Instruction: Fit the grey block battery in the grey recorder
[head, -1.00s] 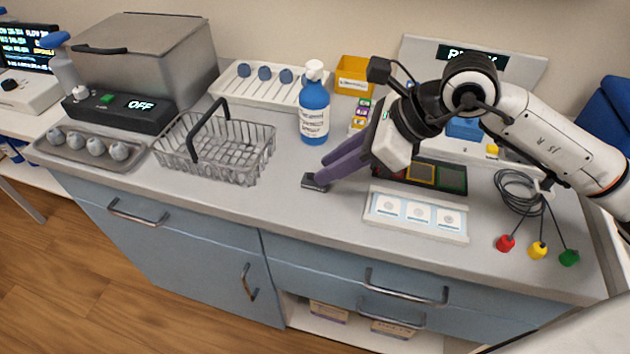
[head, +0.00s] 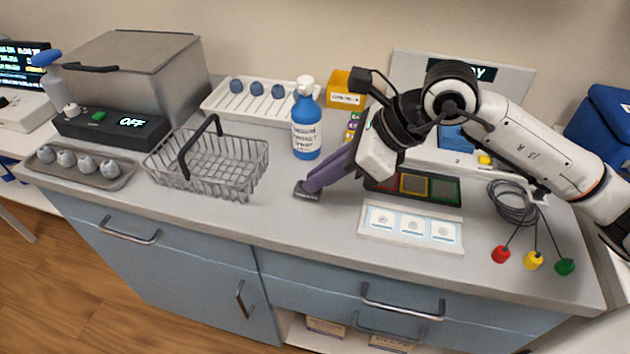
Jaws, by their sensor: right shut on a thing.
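A small dark grey block (head: 306,190), which looks like the grey block battery, is at the counter surface in front of the blue bottle. My right gripper (head: 311,186) reaches down to it from the right, its purple fingers shut on it. The fingers hide part of the block, and I cannot tell whether it touches the counter. I cannot make out the grey recorder with certainty; my right arm covers part of the area at the back right. My left gripper is not in view.
A dark tray with coloured frames (head: 450,191), a white card holder (head: 410,244) and cable leads (head: 514,205) lie to the right. The counter's front strip is clear.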

